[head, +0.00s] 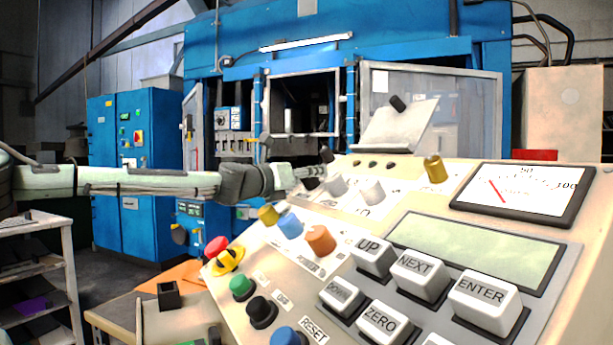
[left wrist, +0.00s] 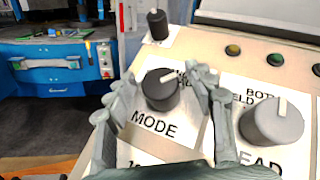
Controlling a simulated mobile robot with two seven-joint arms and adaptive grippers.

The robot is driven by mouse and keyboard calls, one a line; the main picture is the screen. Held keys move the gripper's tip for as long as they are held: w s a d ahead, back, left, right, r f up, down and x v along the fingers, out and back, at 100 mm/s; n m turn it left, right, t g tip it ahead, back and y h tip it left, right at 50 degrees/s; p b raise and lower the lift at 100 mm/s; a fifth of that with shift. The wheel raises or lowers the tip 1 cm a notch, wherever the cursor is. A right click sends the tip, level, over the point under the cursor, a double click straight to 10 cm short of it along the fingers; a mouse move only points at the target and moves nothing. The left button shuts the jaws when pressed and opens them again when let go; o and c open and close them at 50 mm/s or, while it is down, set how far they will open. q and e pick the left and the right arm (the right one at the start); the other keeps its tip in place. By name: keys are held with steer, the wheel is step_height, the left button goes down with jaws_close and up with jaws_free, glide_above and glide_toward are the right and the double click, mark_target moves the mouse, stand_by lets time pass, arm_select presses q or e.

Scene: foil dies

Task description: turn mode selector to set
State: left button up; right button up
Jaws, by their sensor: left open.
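The mode selector (left wrist: 160,92) is a dark round knob with a white pointer line, on the cream panel above the printed word MODE. Its pointer slants to the upper right in the left wrist view. The position labels around it are mostly hidden by a finger, so I cannot read which is set. My left gripper (left wrist: 164,88) is open, with one finger on each side of the knob; I cannot tell whether they touch it. In the head view my left gripper (head: 308,174) reaches in from the left over the panel's upper left edge. My right gripper is out of view.
A grey knob (left wrist: 271,123) sits close to the right of the mode selector. Another dark knob (left wrist: 157,24) stands behind it. Coloured knobs, a red button (head: 216,246), white keys such as ENTER (head: 485,296) and a dial meter (head: 524,190) share the panel.

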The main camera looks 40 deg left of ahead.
arm_select(q)
steer(key=shift+c, duration=0.6)
steer(key=c, duration=1.1)
steer(key=shift+d+n+y, duration=0.1)
steer(key=shift+n+y, duration=0.3)
steer(key=shift+n, duration=0.1)
steer(key=n+g+y, duration=0.3)
steer(key=n+y, duration=0.1)
steer(key=shift+n, duration=0.4)
steer(key=n+g+y, duration=0.2)
steer(key=n+g, duration=0.2)
steer(key=n, duration=0.1)
steer(key=shift+w, duration=0.1)
steer(key=n+g+y, duration=0.1)
steer(key=n+g, duration=0.3)
steer(key=shift+g, duration=0.4)
steer(key=shift+n+g+h, duration=0.4)
steer(key=shift+n+g, duration=1.4)
steer(key=shift+n, duration=0.1)
